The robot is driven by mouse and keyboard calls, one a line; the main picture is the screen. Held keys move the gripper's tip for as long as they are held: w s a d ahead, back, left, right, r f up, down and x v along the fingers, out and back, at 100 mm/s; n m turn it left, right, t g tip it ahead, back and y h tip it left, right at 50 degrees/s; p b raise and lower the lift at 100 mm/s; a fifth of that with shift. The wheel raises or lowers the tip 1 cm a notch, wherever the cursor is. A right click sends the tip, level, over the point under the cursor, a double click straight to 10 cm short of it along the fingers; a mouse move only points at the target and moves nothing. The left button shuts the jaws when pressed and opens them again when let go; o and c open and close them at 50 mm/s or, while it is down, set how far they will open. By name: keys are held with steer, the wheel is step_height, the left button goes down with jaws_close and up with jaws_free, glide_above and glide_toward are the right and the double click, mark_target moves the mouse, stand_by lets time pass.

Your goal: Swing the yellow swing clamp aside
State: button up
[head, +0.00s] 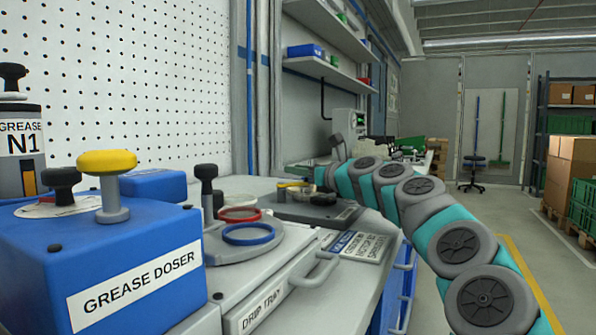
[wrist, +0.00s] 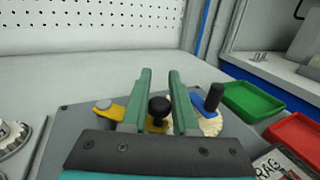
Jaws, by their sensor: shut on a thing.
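The yellow swing clamp (wrist: 112,113) lies on a grey plate in the wrist view, with a grey round pivot at its left end. Its black knob (wrist: 160,105) stands upright on a yellow base between the two green fingers. My gripper (wrist: 160,73) is shut on this knob. The fingers hide the middle of the clamp. A cream-coloured round part (wrist: 209,126) shows partly behind the right finger, beside a blue piece with a dark upright post (wrist: 214,97). In the head view, a small yellow part (head: 292,184) shows on the dark plate; my fingers are not clearly seen there.
A green tray (wrist: 253,102) and a red tray (wrist: 296,135) lie right of the plate. The grease doser (head: 130,260), with a yellow knob, stands front left. Red and blue rings (head: 248,235) lie on a grey round base. Bench beyond the plate is clear.

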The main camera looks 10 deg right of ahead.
jaws_close()
stand_by(0.9)
